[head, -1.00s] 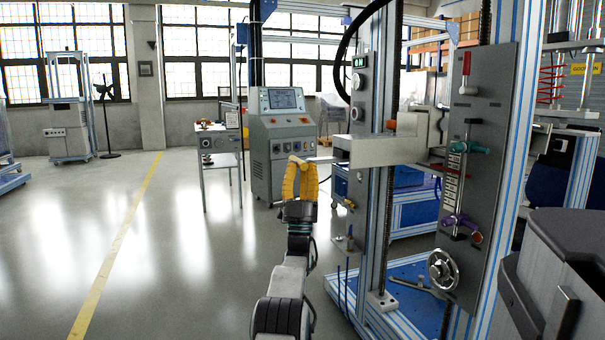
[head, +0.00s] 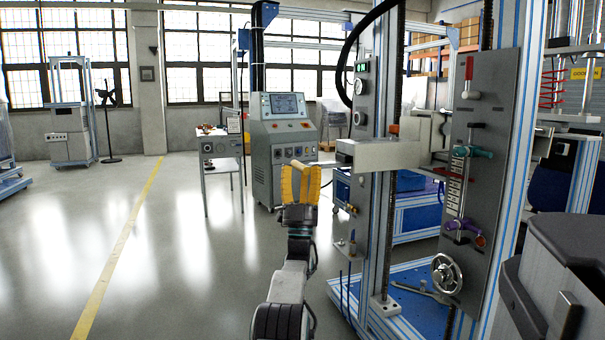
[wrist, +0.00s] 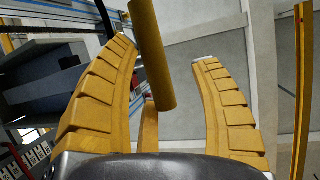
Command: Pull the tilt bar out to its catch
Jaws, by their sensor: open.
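My gripper (head: 300,168) is raised in the middle of the head view, left of the test frame, with its yellow fingers apart. In the wrist view my gripper (wrist: 165,50) is open, with one finger on each side. A round ochre bar (wrist: 152,55) comes down from the top between the fingers, closer to the left one. It may be the tilt bar. The fingers are not closed on it, and I cannot tell if the left one touches it. In the head view I cannot make this bar out clearly.
The test frame's pale crossbeam (head: 390,154) juts out right of my gripper. A panel with levers and a handwheel (head: 447,273) stands further right. A grey console (head: 283,160) and a small table (head: 220,150) stand behind. The floor to the left is clear.

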